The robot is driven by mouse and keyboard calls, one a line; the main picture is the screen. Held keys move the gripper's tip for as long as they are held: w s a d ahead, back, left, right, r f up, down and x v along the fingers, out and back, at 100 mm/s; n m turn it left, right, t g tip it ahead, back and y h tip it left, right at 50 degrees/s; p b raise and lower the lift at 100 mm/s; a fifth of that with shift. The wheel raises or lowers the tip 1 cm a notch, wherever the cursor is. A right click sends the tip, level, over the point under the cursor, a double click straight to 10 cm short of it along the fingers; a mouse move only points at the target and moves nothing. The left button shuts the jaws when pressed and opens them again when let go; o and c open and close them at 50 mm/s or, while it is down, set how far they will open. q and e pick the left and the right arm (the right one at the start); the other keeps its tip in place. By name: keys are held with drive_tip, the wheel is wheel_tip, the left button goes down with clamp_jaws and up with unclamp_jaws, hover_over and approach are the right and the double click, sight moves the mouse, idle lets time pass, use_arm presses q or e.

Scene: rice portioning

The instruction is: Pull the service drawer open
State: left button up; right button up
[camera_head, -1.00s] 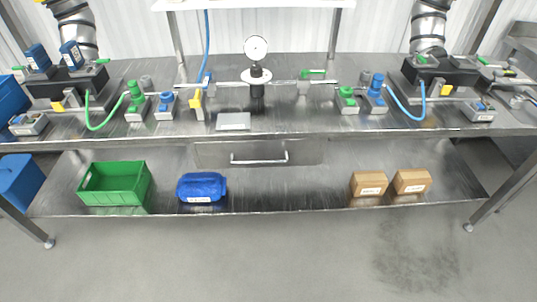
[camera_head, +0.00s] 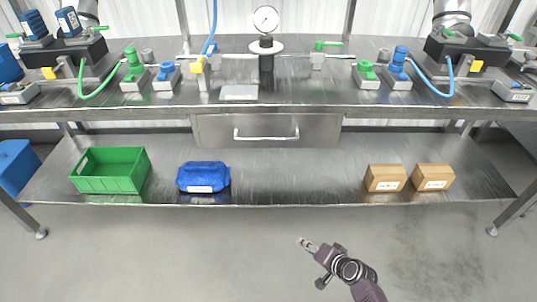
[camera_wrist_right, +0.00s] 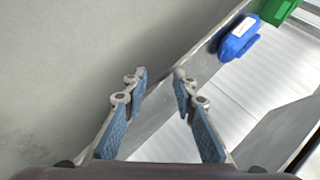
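The service drawer (camera_head: 218,131) is a grey metal front under the worktop, with a horizontal bar handle (camera_head: 266,138). It looks shut, its front level under the table edge. My right gripper (camera_head: 302,243) is in front of the table, low in the head view, apart from the handle. In the right wrist view my right gripper (camera_wrist_right: 161,75) has its two blue-padded fingers spread, with nothing between them. The handle is not clearly seen in the wrist view. My left gripper is not in view.
The lower shelf (camera_head: 300,185) holds a green crate (camera_head: 108,184), a blue bundle (camera_head: 203,172) and two cardboard boxes (camera_head: 385,174). The wrist view also shows the blue bundle (camera_wrist_right: 238,40). Valves, hoses and a gauge (camera_head: 266,19) stand on the worktop. The floor before the table is clear.

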drive_tip(key=w+a+r+m+t+y+b, duration=0.1)
drive_tip(key=w+a+r+t+y+b, duration=0.2)
drive_tip(key=w+r, duration=0.55)
drive_tip(key=t+y+b, duration=0.2)
drive_tip(key=y+b, duration=0.4)
drive_tip(key=b, duration=0.1)
approach(268, 139)
drive_tip(key=x, duration=0.3)
drive_tip(key=shift+w+f, duration=0.15)
drive_tip(key=shift+w, duration=0.2)
drive_tip(key=x, duration=0.6)
drive_tip(key=shift+a+b, duration=0.1)
drive_tip(key=shift+b, duration=0.3)
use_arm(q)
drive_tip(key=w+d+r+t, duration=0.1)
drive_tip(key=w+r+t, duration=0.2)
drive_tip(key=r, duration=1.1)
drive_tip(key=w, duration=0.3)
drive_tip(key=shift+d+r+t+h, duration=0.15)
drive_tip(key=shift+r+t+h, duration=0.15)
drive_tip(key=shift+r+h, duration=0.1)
use_arm(e)
drive_tip(key=shift+w+a, duration=0.2)
drive_tip(key=shift+w, duration=0.05)
drive_tip(key=shift+c, duration=0.7)
clamp_jaws()
